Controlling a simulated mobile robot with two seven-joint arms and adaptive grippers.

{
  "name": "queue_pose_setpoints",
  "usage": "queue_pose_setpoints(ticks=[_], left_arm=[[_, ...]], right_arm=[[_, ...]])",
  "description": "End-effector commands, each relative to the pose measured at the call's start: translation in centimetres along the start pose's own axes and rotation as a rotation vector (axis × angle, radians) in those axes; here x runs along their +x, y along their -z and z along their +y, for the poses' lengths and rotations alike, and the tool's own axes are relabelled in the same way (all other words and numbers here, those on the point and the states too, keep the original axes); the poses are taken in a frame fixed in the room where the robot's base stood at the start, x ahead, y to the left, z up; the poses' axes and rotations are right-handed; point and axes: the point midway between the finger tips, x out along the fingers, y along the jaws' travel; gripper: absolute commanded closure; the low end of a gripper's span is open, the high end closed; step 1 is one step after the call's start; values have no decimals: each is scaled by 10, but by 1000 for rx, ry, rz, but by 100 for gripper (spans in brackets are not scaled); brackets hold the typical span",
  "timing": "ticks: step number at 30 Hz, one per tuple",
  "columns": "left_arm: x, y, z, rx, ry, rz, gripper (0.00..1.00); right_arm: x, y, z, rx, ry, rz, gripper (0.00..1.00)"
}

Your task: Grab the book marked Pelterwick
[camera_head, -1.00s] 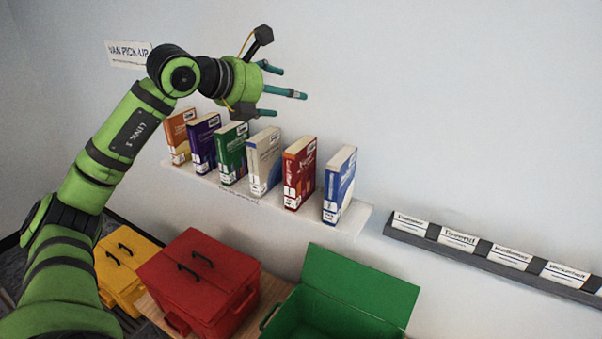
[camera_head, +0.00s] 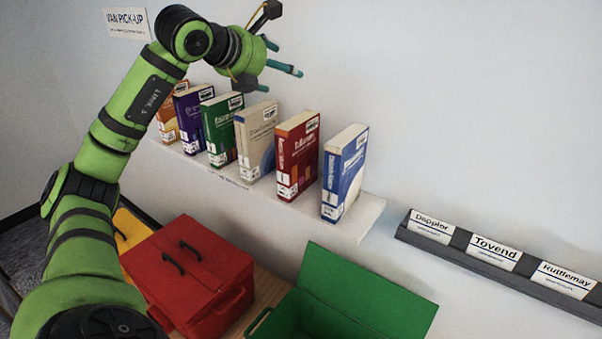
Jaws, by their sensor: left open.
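Several books stand upright in a row on a white wall shelf (camera_head: 345,222). From left to right they are an orange book (camera_head: 168,118), a purple book (camera_head: 190,117), a green book (camera_head: 222,130), a beige book (camera_head: 257,142), a red book (camera_head: 297,155) and a blue book (camera_head: 344,172). The titles are too small for me to read surely, so I cannot tell which is marked Pelterwick. My left gripper (camera_head: 283,57) is open and empty, above the row near the green and beige books, its fingers pointing right. My right gripper is not in view.
Below the shelf are a shut red bin (camera_head: 190,275), an open green bin (camera_head: 365,290) and a partly hidden yellow bin (camera_head: 130,228). A grey rail (camera_head: 455,258) at right holds name cards, including Tovend (camera_head: 495,252). A "VAN PICK-UP" sign (camera_head: 127,22) hangs at upper left.

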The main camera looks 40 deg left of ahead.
Motion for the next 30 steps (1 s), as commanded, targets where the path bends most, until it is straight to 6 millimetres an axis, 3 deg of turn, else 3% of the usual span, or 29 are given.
queue_pose_setpoints(ticks=[1,6,12,20,30], left_arm=[[13,27,0,0,1,1,18],[35,73,0,0,1,0,18],[48,99,0,0,1,0,18],[60,103,-1,-3,3,2,18],[104,107,-2,-4,4,2,18]], right_arm=[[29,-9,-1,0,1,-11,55],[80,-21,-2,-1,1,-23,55],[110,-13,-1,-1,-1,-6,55],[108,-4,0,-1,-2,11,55],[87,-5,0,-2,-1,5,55]])
